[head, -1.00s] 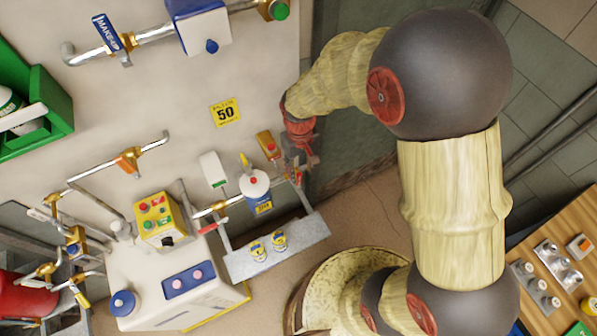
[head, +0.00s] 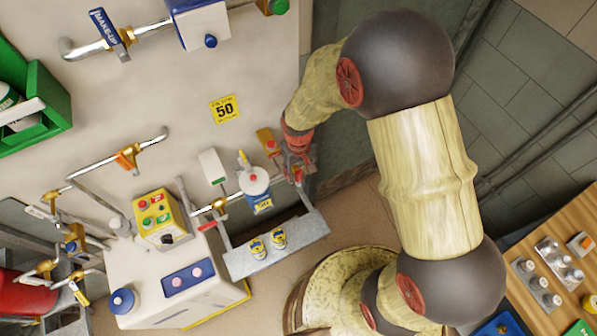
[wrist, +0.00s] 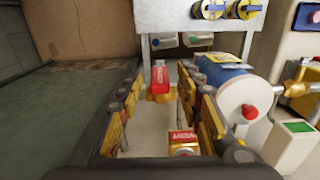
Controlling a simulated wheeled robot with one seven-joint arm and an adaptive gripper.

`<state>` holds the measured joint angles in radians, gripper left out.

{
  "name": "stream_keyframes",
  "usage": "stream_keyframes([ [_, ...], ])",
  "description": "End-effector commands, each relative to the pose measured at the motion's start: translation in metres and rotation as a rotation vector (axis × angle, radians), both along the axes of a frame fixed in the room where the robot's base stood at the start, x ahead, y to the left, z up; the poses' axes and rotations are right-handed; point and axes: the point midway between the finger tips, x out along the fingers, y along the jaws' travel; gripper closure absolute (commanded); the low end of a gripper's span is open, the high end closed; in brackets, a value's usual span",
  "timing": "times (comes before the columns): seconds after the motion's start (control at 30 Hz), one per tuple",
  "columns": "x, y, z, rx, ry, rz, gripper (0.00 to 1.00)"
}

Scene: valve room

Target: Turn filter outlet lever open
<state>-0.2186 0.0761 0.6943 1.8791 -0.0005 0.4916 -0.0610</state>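A red lever with a small pale label (wrist: 160,75) stands out from a brass fitting in the middle of the wrist view. I cannot read its label clearly. My gripper (wrist: 160,88) is open, with one finger on each side of this lever; I cannot tell whether either touches it. In the head view my gripper (head: 297,163) is at the wall, just right of the white and blue filter housing (head: 255,182). The lever is largely hidden there by the gripper. The housing also shows right of the fingers in the wrist view (wrist: 238,100).
A red-labelled yellow block (wrist: 183,140) lies low between the fingers. A grey shelf (head: 285,250) with two cans is below the housing. A red handle (head: 208,227) is on the pipe to the left. A wooden bench (head: 540,240) stands at right.

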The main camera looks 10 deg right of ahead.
Motion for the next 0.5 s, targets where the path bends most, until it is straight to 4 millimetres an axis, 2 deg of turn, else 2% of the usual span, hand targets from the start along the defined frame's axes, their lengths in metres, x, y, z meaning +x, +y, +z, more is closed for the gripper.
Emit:
stream_keyframes([
  [0.5, -0.0001, 0.0000, 0.0002, 0.000, 0.000, 0.000, 0.91],
])
